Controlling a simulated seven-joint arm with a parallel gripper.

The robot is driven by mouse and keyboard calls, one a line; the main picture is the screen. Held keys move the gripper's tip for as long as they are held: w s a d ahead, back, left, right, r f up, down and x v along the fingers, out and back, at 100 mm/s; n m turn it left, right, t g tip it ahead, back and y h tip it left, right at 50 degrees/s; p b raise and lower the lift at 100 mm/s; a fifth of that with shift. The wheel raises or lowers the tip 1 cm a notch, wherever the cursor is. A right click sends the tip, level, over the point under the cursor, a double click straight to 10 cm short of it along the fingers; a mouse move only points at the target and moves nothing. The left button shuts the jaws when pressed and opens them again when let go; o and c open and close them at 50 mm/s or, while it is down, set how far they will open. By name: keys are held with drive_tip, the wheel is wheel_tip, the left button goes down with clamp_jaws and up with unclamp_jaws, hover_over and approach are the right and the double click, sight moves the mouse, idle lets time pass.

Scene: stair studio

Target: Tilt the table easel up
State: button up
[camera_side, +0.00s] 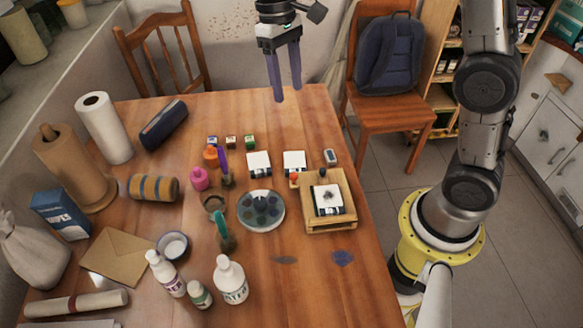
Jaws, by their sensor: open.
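The table easel (347,215) appears to be the small light-wood board lying low and nearly flat near the right edge of the wooden table. A white card with a dark picture (327,199) lies on it. My gripper (287,98) hangs above the far edge of the table, fingers pointing down. Its two dark fingers are apart with nothing between them. It is well apart from the easel, up and to the left of it in the picture. The easel's hinge and underside are hidden.
A round paint palette (261,210) sits left of the easel. White cards (294,162), a small orange item and a small grey item (330,156) lie just behind it. Bottles (230,279) stand at the front. The table's front right is mostly clear. A chair (388,90) holds a backpack.

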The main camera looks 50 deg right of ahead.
drive_tip(key=w+a+f+g, duration=0.2)
drive_tip(key=w+f, duration=0.1)
drive_tip(key=f, duration=0.6)
approach(293, 173)
drive_tip(key=x, duration=0.8)
drive_tip(key=shift+s+f, duration=0.15)
drive_tip(key=shift+f, duration=0.2)
clamp_jaws()
drive_tip(key=shift+r, duration=0.1)
idle(0.5)
